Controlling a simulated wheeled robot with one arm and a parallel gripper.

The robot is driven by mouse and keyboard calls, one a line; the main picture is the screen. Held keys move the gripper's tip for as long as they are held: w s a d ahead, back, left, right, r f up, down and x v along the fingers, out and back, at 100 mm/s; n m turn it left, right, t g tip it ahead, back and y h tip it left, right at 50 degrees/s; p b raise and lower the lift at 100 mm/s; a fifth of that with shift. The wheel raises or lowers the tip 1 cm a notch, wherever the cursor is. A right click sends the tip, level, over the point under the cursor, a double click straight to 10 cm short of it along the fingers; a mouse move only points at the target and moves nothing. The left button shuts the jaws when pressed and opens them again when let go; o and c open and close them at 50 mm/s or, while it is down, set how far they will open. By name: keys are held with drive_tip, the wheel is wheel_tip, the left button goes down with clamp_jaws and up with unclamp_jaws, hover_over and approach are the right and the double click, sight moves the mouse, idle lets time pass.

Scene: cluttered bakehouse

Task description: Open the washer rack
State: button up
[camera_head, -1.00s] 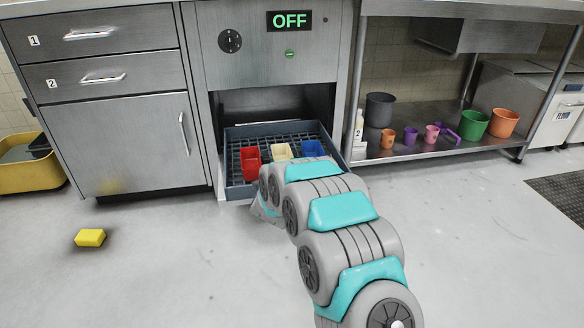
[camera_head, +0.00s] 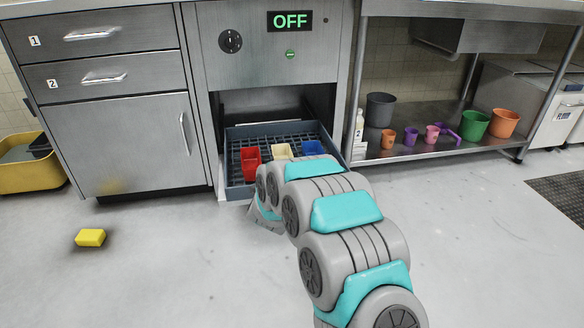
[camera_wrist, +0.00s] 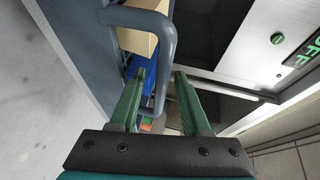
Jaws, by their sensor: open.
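The washer (camera_head: 268,65) shows a lit OFF sign and an open lower bay. Its blue-grey rack (camera_head: 236,192) sits low, drawn out in front of the bay. The rack holds a red container (camera_head: 250,160), a cream one (camera_head: 282,151) and a blue one (camera_head: 312,148). In the wrist view, the rack's grey bar handle (camera_wrist: 155,20) runs down between the fingers of my gripper (camera_wrist: 161,76). The fingers are apart, one on each side of the bar; whether either touches it I cannot tell. In the head view my arm hides the gripper and the rack's front right.
A cabinet (camera_head: 125,145) with drawers stands left of the washer. A yellow sponge (camera_head: 90,238) lies on the floor, near a yellow tub (camera_head: 30,178). A low shelf (camera_head: 430,150) at right holds cups and pots. The floor before the rack is otherwise clear.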

drive_tip(key=v, duration=0.5)
drive_tip(key=shift+s+f, duration=0.1)
